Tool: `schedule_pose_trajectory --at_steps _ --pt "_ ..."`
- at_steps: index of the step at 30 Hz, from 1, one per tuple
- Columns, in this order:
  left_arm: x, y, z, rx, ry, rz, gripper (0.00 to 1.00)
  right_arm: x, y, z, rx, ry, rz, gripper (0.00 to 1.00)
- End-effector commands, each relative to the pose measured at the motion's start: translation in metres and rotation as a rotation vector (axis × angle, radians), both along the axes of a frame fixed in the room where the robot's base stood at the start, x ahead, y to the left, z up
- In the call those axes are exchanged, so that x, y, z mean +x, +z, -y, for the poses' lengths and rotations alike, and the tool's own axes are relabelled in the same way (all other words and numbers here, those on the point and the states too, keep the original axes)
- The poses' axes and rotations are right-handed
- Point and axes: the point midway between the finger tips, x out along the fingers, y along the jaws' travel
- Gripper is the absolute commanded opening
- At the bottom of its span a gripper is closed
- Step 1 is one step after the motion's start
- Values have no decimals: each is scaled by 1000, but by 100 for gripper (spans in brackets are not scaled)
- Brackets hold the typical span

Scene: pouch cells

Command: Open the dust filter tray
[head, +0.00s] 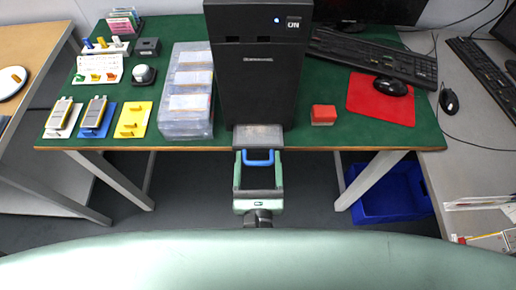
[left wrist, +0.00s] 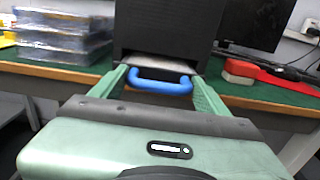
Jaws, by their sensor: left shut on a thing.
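The black computer tower (head: 258,75) stands upright at the table's front edge. The dust filter tray (head: 258,136), pale and translucent, sticks out from the bottom of its front, past the table edge; its surface also shows under the tower in the left wrist view (left wrist: 160,66). Its blue handle (head: 258,161) is in front. My left gripper (head: 258,155) is shut on the handle, with a green finger on either side of it. The handle also shows between the fingers in the left wrist view (left wrist: 158,86). My right gripper is not in view.
Stacked clear boxes (head: 187,95) stand left of the tower. A red block (head: 323,115) and a red mat (head: 381,99) with a mouse lie to the right. A keyboard (head: 372,55) lies behind them. A blue crate (head: 392,194) is under the table.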

Motion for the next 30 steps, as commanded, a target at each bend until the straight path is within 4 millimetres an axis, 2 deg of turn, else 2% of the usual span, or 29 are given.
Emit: schedule_pose_trajectory --at_steps 1,6,12,18,27,28,29,30 --pt "-14 -5 2 -1 -9 -3 2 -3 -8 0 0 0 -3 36" --pt "-53 -4 3 -1 -10 -2 2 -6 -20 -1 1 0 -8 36" --pt "-85 -2 3 -1 -11 -2 2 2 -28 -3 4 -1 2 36" --pt "-96 0 3 -1 -11 1 2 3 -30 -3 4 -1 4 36" --pt "-97 1 4 -1 -11 1 2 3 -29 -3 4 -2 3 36" --pt "-97 1 4 -1 -11 1 78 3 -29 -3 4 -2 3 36" --pt "-96 1 4 -1 -11 1 83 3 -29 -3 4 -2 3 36" --pt "-96 1 3 -1 -10 1 83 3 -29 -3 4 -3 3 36"
